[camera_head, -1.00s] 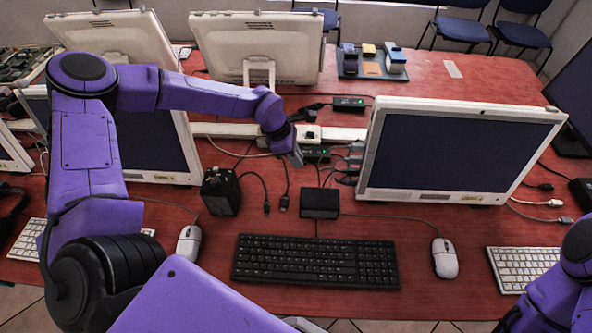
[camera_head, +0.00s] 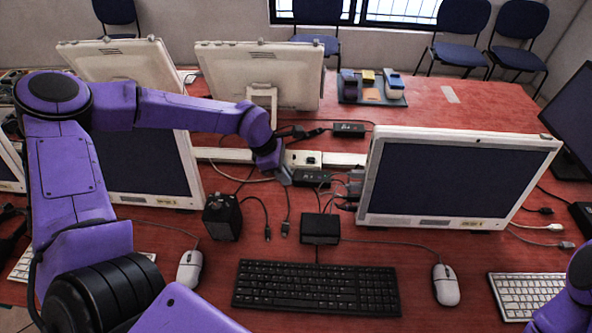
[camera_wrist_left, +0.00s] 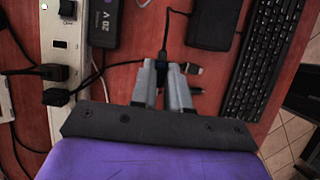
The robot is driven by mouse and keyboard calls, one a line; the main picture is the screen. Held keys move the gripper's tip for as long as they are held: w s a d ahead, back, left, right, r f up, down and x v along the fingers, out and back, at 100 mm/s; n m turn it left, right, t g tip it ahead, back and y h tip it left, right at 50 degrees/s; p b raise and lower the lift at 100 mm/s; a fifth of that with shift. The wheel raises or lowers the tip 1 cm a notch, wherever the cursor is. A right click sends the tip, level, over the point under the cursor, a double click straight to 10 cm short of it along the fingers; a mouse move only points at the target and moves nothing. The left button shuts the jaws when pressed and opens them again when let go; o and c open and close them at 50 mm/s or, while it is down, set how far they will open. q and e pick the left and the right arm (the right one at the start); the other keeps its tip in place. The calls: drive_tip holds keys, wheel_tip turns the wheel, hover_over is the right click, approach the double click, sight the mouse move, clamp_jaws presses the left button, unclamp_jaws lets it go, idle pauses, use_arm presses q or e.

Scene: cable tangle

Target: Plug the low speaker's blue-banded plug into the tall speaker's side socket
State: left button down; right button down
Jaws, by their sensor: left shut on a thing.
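The tall speaker (camera_head: 222,218) is probably the upright black box left of centre on the red table. The low speaker (camera_head: 320,229) is probably the flat black box behind the keyboard; a flat black box also shows in the left wrist view (camera_wrist_left: 211,20). My left gripper (camera_head: 284,177) is over the table beside the white power strip. In the left wrist view its fingers (camera_wrist_left: 163,72) are shut on a plug whose black cable (camera_wrist_left: 165,35) runs up the picture. The plug is mostly hidden between the fingers and no blue band shows. The side socket cannot be made out. My right gripper is out of view.
Two loose cable ends (camera_wrist_left: 191,68) lie beside the fingers. A black adapter (camera_wrist_left: 103,22) and the white power strip (camera_wrist_left: 62,45) are close by. A black keyboard (camera_head: 316,288), mice and monitors (camera_head: 455,180) surround the spot.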

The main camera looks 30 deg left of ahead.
use_arm(q)
drive_tip(key=s+a+f+p, duration=0.2)
drive_tip(key=s, duration=0.4)
drive_tip(key=s+a+f+p, duration=0.2)
drive_tip(key=s+p, duration=0.1)
drive_tip(key=s, duration=0.3)
drive_tip(key=shift+a, duration=0.2)
drive_tip(key=shift+f, duration=0.1)
idle(0.7)
drive_tip(key=shift+s+p, duration=0.1)
drive_tip(key=shift+p, duration=0.35)
drive_tip(key=shift+a, duration=0.1)
